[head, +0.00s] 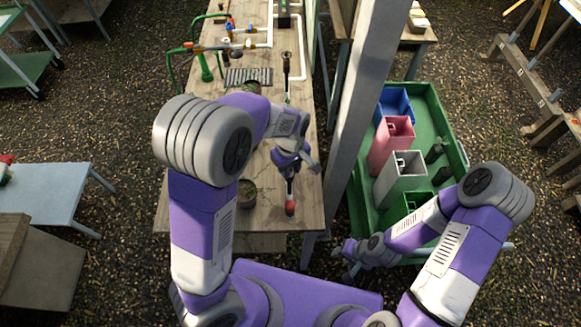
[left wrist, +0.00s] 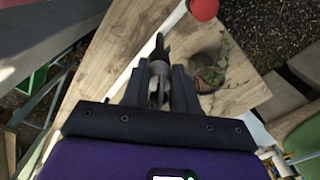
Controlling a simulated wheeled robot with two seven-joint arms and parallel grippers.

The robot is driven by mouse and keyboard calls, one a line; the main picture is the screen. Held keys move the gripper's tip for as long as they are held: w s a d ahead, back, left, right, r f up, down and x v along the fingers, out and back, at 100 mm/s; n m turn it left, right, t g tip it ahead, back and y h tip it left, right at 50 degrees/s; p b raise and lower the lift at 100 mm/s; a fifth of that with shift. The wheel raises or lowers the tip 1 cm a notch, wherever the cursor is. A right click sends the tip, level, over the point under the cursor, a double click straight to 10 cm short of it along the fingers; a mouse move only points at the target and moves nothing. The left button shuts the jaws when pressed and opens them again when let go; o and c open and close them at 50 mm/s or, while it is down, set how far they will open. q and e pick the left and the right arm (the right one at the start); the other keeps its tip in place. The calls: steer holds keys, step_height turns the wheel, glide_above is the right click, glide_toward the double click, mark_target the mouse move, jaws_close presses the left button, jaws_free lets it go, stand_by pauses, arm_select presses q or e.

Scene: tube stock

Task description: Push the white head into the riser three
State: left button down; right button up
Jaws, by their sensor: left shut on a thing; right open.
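My left gripper (head: 290,166) is low over the table near its front end. In the left wrist view its two dark fingers (left wrist: 160,88) are shut on a small greyish head (left wrist: 160,68) with a dark pointed tip. Its exact colour is hard to tell, and the fingers hide part of it. A white pipe (left wrist: 118,88) runs along the table to a red end cap (head: 290,208), which also shows in the left wrist view (left wrist: 204,9). Whether the held head touches a riser is hidden. My right gripper (head: 344,262) is open and empty, low beside the table.
A plant pot (head: 247,194) stands left of the pipe. Further back are a brown-topped riser (head: 286,68), a drain grate (head: 248,76) and valves (head: 232,30). A grey post (head: 362,110) rises right of the table. A green cart (head: 425,92) holds blue, pink and grey bins.

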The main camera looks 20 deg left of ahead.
arm_select(q)
steer(key=shift+f, duration=0.1)
steer(key=c, duration=0.8)
jaws_free()
